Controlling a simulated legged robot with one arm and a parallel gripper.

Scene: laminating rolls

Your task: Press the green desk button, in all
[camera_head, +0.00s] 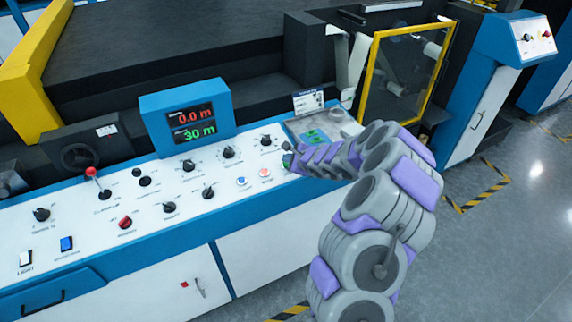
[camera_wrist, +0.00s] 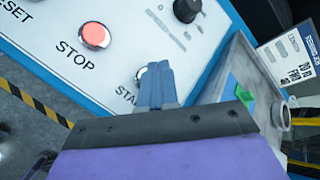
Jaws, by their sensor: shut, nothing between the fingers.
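My gripper (camera_head: 288,153) is shut and empty, its fingertips at the right end of the white control panel (camera_head: 225,190). In the wrist view, the shut fingers (camera_wrist: 156,75) point at the spot by the partly covered "STA…" label. They hide most of the button there; only a pale edge of its ring (camera_wrist: 140,74) shows, and its green face cannot be made out. Whether the fingertips touch the button or hover over it cannot be told. The red STOP button (camera_wrist: 95,35) is to the left, and it also shows in the head view (camera_head: 265,172).
A black knob (camera_wrist: 187,9) is just beyond the fingers. A grey tray (camera_wrist: 218,78) with a green piece (camera_wrist: 243,97) is close on the right. A blue button (camera_head: 241,181), several knobs and a display (camera_head: 187,115) are farther left.

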